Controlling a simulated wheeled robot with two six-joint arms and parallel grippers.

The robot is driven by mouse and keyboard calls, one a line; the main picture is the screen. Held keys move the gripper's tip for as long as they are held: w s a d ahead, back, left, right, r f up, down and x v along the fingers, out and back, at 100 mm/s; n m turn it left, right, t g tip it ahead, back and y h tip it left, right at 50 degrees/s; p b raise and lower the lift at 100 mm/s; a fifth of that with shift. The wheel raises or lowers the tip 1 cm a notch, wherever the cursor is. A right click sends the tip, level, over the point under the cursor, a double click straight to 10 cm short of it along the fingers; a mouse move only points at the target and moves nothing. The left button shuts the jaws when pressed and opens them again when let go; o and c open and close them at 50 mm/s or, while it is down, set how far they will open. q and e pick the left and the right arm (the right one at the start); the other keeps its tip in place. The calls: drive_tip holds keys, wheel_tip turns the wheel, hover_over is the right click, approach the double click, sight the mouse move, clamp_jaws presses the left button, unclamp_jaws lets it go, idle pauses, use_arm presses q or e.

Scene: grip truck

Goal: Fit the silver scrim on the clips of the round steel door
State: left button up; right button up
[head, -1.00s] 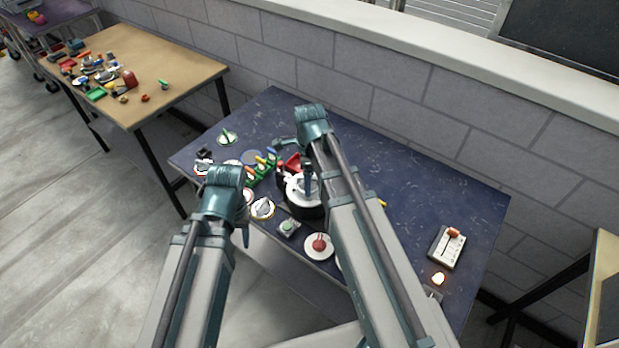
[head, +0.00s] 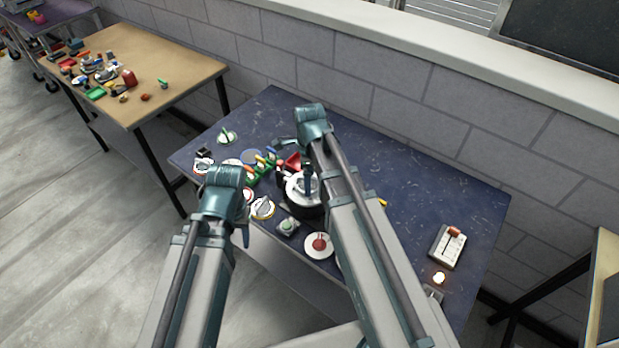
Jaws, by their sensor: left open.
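A black drum-like round fixture with a pale round top (head: 297,189) stands on the dark blue table; it may be the round steel door, but its clips are too small to make out. A silver-grey disc with a yellowish rim (head: 262,208) lies left of it near the front edge. A plain grey disc (head: 251,156) lies farther back; I cannot tell which is the silver scrim. My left gripper (head: 244,234) is open, pointing down at the front edge, left of the silver-grey disc. My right gripper (head: 307,186) points down over the round fixture; its jaws are unclear.
Green racks with coloured handles (head: 262,168) and a red tray (head: 292,160) crowd the back left. A green-button box (head: 288,226) and a plate with a red knob (head: 319,244) line the front. A switch box (head: 447,247) stands right. The table's right half is mostly clear.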

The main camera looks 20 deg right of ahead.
drive_tip(key=shift+r, duration=0.1)
drive_tip(key=shift+r+p, duration=2.05)
drive_tip(key=shift+p, duration=0.1)
drive_tip(key=shift+f, duration=0.1)
drive_tip(key=shift+f+b, duration=1.35)
drive_tip(key=shift+b, duration=0.1)
drive_tip(key=shift+f+b, duration=0.75)
drive_tip(key=o, duration=1.1)
